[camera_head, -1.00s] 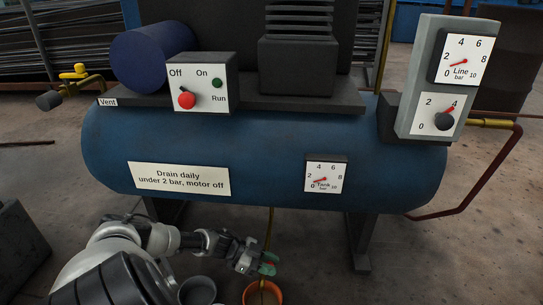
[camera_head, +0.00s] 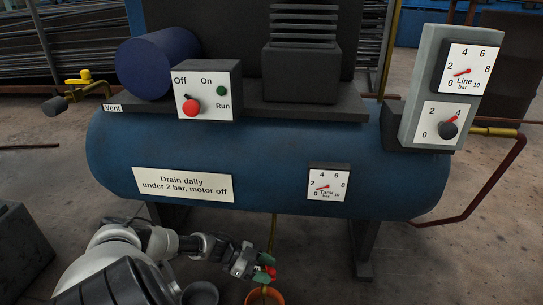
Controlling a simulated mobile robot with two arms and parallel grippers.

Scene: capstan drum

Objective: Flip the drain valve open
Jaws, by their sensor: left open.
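The thin brass drain pipe (camera_head: 273,234) hangs from the underside of the blue tank (camera_head: 280,180), at bottom centre. A small red part (camera_head: 269,271), which looks like the drain valve's handle, shows at its lower end. My left gripper (camera_head: 264,270) is open, with its green-tipped fingers at this red part. I cannot tell whether they touch it, and they hide much of the valve. The orange bucket (camera_head: 265,298) stands below the pipe. The tank gauge (camera_head: 328,183) needle points low, near 0 to 2. My right gripper is not in view.
The motor switch box (camera_head: 207,91) has its red knob toward Off. A yellow-handled vent valve (camera_head: 85,82) is at left. The line gauge panel (camera_head: 412,98) is at right. A tank leg (camera_head: 362,250) stands right of the bucket. A grey cup-like object (camera_head: 200,291) sits below my left arm.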

